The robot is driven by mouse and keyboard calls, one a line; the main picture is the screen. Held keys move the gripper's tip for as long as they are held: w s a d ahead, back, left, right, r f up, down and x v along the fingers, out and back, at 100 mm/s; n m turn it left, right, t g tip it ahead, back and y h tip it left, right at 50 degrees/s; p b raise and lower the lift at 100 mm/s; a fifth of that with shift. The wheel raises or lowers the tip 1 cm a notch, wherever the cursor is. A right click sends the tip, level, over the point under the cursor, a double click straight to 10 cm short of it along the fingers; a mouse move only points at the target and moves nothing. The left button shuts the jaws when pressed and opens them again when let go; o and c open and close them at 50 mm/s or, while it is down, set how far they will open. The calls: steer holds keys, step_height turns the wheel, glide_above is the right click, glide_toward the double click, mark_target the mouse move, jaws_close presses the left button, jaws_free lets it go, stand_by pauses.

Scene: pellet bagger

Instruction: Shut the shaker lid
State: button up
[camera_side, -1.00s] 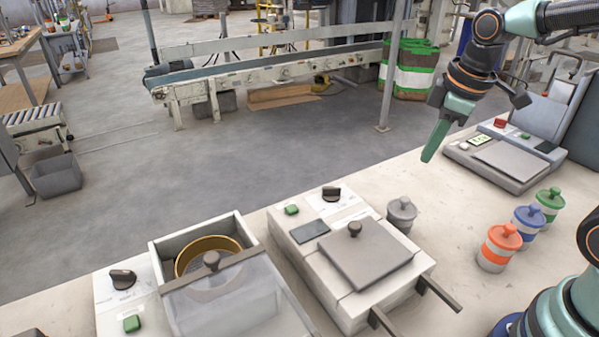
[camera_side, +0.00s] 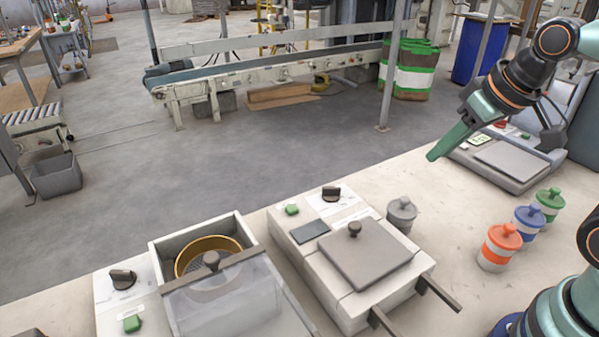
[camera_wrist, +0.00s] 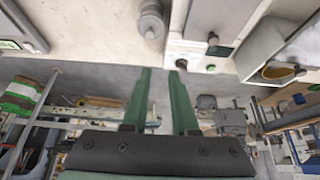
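The shaker is a pale open-topped box (camera_side: 196,229) at the lower left of the side view, with a round brass sieve (camera_side: 213,244) inside. In the wrist view the sieve (camera_wrist: 279,73) shows at the upper right. My gripper (camera_side: 433,156) is above the bench's back edge, far right of the shaker and apart from it. The wrist view shows its two green fingers (camera_wrist: 160,71) spread with nothing between them.
A machine with a grey knobbed plate (camera_side: 365,252) and two dark bars stands between shaker and gripper. Orange (camera_side: 499,247), blue (camera_side: 528,226) and green (camera_side: 549,204) jars stand right, near a scale (camera_side: 508,162).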

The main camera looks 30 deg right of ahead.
steer(key=o, duration=0.4)
steer(key=shift+w+a+r, duration=0.3)
steer(key=shift+r, duration=0.05)
steer(key=w+a+r+n+g, duration=0.2)
steer(key=w+a+r+n, duration=0.1)
steer(key=w+a+r, duration=0.3)
steer(key=n+g, duration=0.4)
steer(key=n, duration=0.2)
glide_above(212, 256)
step_height(212, 256, down, 5)
step_height(212, 256, down, 12)
jaws_close()
